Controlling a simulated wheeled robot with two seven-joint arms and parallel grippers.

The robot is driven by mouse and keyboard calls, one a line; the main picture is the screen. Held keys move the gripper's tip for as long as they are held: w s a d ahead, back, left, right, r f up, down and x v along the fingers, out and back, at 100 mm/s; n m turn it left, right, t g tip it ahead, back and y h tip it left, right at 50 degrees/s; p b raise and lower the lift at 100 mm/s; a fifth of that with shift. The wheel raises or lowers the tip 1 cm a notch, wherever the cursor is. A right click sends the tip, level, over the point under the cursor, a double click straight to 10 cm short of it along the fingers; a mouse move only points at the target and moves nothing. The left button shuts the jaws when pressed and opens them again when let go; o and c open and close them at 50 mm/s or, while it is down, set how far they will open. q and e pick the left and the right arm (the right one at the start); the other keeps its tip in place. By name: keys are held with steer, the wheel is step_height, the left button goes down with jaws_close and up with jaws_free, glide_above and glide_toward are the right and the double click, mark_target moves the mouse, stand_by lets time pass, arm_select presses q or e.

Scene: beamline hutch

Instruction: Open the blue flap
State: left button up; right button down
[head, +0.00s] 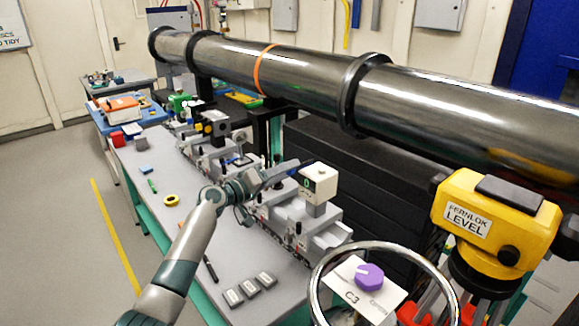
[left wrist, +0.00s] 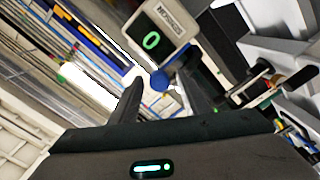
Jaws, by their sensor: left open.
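My left gripper (head: 282,172) is open over the row of grey instruments (head: 290,212) on the bench, just left of a white box with a green 0 display (head: 319,183). In the left wrist view, a blue rounded piece (left wrist: 160,79) shows between the open fingertips, just below the display box (left wrist: 162,38). I cannot tell whether it is part of a flap, or whether the fingers touch it. A small blue-framed part (head: 239,160) also shows on the instruments behind the gripper; its shape is too small to make out. My right gripper is not in view.
A large shiny pipe (head: 300,75) runs above and behind the bench. Small grey blocks (head: 250,288) lie on the bench front. The floor at left is clear.

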arm_select(q)
steer(key=shift+x, duration=0.85)
steer(key=shift+c, duration=0.6)
jaws_close()
steer(key=shift+f+b, duration=0.15)
steer(key=shift+b, duration=0.45)
steer(key=m+b, duration=0.2)
steer(key=b, duration=0.3)
steer(key=shift+m+b, duration=0.4)
steer(key=shift+b, duration=0.05)
